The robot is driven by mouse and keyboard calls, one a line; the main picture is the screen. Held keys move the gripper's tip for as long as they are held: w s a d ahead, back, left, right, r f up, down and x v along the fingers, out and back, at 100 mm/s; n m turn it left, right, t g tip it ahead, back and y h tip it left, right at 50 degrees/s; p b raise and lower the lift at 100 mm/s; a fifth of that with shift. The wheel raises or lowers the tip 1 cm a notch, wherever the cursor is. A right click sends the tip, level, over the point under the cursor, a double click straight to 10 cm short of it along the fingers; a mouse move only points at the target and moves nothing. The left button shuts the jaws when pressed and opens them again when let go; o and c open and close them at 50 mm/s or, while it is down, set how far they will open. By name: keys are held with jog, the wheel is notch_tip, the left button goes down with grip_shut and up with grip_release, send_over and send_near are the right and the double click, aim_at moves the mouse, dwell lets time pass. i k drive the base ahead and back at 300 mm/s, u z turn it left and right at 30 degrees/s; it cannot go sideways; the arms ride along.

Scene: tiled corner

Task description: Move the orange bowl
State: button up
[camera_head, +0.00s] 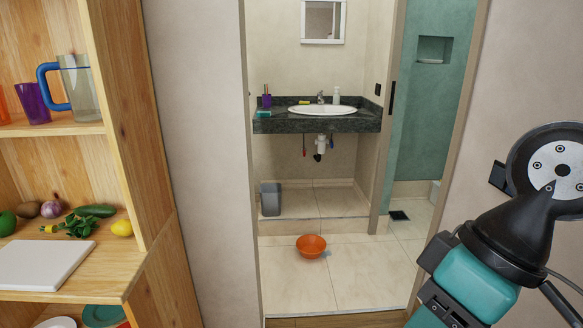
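My arm, teal and black, reaches in at the right edge of the view. The gripper end of the arm is not seen, so its state does not show.
A wooden shelf (152,180) with kitchen items stands close on the left. The doorway's left wall and right frame border the opening. A dark counter (345,123) with a white sink (318,110) and a grey bin (271,199) stand behind the bowl.

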aim_at(311, 247)
jog(key=i, duration=3.3)
jog(key=u, duration=0.05)
